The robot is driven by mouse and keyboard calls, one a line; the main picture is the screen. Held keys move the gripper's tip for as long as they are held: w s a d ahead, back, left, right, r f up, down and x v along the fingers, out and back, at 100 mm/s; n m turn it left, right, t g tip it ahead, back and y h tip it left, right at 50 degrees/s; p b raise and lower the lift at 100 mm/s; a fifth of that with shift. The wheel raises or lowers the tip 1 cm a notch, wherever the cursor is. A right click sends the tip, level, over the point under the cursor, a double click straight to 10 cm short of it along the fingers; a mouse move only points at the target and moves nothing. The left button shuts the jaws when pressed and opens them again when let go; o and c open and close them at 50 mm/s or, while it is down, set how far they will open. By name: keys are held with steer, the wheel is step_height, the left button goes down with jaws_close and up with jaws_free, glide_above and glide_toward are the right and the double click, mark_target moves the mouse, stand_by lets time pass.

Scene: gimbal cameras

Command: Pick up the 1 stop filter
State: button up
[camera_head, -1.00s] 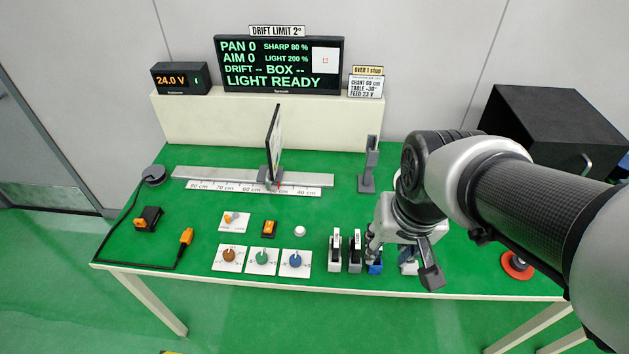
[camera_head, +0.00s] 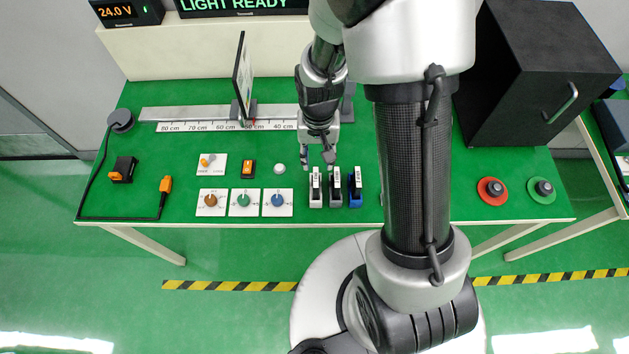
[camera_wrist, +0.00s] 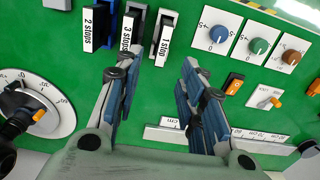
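The 1 stop filter (camera_head: 316,190) is the leftmost of three upright holders on the green table in the head view and has a white base. In the wrist view its white label (camera_wrist: 165,42) reads "1 stop". My gripper (camera_head: 318,160) is open and empty, just behind this filter in the head view. In the wrist view the fingers of my gripper (camera_wrist: 157,85) are wide apart. The 1 stop filter lies beyond the gap between them, and no contact shows.
The grey 3 stops filter (camera_head: 334,190) and blue 2 stops filter (camera_head: 355,190) stand close on the right. A white button (camera_head: 279,169) and dial plates (camera_head: 244,203) lie left. A ruler rail (camera_head: 190,114) runs behind. A black box (camera_head: 530,75) stands right.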

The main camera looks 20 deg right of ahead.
mark_target(316, 177)
step_height(316, 177, down, 6)
steer(key=shift+r+b, duration=0.25)
steer(key=shift+b, duration=0.35)
steer(key=f, duration=0.1)
steer(key=f+b, duration=0.1)
steer(key=f, duration=0.2)
steer(key=shift+s+a+f+b, duration=0.1)
steer(key=shift+s+a+b, duration=0.1)
steer(key=shift+a+b, duration=0.1)
steer(key=shift+f, duration=0.45)
steer(key=shift+r, duration=0.1)
steer(key=shift+c, duration=0.2)
jaws_close()
